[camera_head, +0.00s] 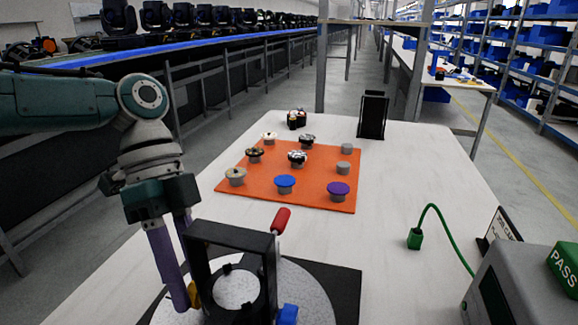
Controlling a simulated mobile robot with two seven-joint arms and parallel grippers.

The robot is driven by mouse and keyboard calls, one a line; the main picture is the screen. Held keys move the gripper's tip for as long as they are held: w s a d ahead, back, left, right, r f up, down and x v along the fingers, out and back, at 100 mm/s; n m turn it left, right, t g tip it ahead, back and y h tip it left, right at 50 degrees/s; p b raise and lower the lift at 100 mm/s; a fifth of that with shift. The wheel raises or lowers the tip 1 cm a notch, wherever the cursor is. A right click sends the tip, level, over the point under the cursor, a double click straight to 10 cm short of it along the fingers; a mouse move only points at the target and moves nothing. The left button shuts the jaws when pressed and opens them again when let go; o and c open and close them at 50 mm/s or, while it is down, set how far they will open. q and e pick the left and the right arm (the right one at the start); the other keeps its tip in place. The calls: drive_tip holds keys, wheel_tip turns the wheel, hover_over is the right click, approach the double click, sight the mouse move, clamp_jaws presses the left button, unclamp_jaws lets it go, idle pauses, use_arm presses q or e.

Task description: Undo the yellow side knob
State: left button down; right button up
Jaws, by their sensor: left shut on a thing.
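The yellow side knob (193,293) sits at the left side of a black upright frame (232,234). Only a small part of the knob shows beside the finger. My left gripper (187,298) reaches down from the left with its purple fingers shut on this knob. One fingertip is partly hidden behind the frame. A blue knob (288,315) sits on the frame's right side near the picture's bottom edge. The frame stands on a round speckled plate (308,292). My right gripper is not in view.
A red-handled lever (281,220) rises just behind the frame. An orange mat (240,200) beyond it holds several small round parts. A green cable (415,238) and a grey box (520,288) are on the right. The white table is clear between them.

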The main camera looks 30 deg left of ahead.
use_arm(q)
drive_tip(key=c, duration=0.5)
unclamp_jaws()
drive_tip(key=v, duration=1)
drive_tip(key=shift+f, duration=0.1)
